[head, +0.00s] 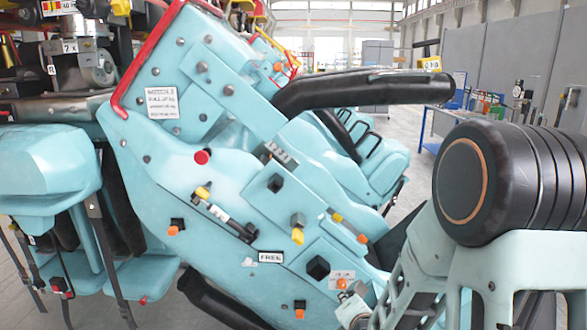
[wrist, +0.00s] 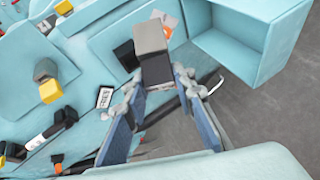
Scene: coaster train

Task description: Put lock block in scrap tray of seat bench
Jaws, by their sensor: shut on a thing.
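In the wrist view my gripper (wrist: 158,80) is shut on a grey block with a darker lower face, likely the lock block (wrist: 151,38). The block juts out beyond the fingertips and looks clear of the panel, though the gap is hard to judge. A light-blue open box, likely the scrap tray (wrist: 236,62), lies right of the block in the wrist view. Its visible inside looks empty, and the block is not over it.
The light-blue seat panel (head: 222,170) carries a black block (head: 318,267), yellow-tipped knobs (head: 298,235) and a "FREN" label (head: 270,257). A black padded bar (head: 350,88) juts right from the seat. Grey floor (wrist: 262,125) shows below the tray.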

